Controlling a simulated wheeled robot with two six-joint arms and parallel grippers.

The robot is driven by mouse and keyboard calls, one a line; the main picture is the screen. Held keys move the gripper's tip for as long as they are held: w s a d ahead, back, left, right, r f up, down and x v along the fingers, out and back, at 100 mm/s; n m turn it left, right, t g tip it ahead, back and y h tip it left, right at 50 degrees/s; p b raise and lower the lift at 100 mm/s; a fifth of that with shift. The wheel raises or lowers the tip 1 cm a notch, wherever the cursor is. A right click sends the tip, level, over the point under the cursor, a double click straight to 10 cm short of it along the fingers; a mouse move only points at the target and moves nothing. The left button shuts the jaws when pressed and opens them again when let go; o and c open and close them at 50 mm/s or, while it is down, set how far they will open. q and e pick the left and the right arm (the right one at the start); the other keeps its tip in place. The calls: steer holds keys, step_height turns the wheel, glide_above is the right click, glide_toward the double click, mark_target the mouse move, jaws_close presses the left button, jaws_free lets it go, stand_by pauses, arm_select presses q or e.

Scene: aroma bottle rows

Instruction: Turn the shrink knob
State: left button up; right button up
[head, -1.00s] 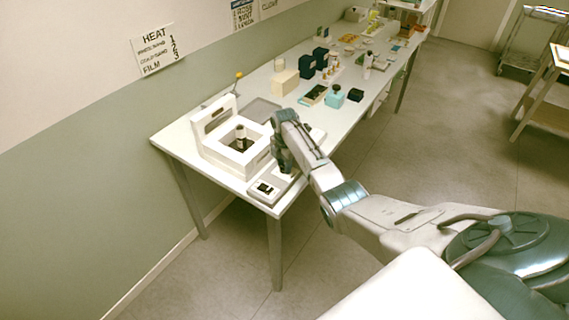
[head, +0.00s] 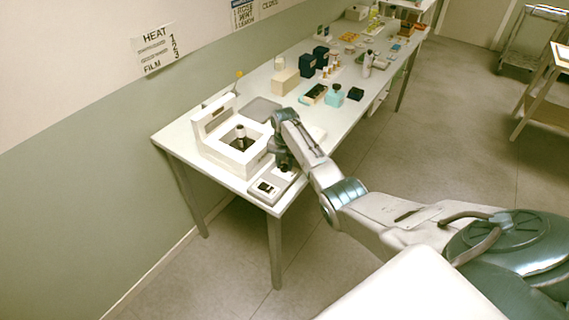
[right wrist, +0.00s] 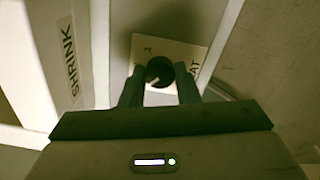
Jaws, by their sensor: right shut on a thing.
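The knob (right wrist: 159,72) is dark and round with a pale pointer line, seen in the right wrist view on a pale plate (right wrist: 184,52). Part of a word ending in "AT" shows on that plate. My right gripper (right wrist: 160,88) is shut on the knob, one finger on each side. In the head view my right gripper (head: 283,160) points down at the control box (head: 265,190) by the table's front corner and hides the knob. A label reading "SHRINK" (right wrist: 69,66) is on the white machine beside it. My left gripper is not in view.
The white shrink machine (head: 213,146) stands just left of my gripper, with a dark-capped bottle (head: 241,137) in its square well. A grey tray (head: 262,110) lies behind it. Boxes and bottles fill the table farther back.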

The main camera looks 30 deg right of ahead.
mark_target(284, 166)
steer(key=shift+w+r, duration=0.15)
steer(key=shift+r, duration=0.05)
steer(key=o, duration=1)
steer(key=shift+c, duration=0.2)
steer(key=shift+f, duration=0.1)
step_height(284, 166, up, 11)
steer(key=b, duration=0.3)
steer(key=shift+f, duration=0.1)
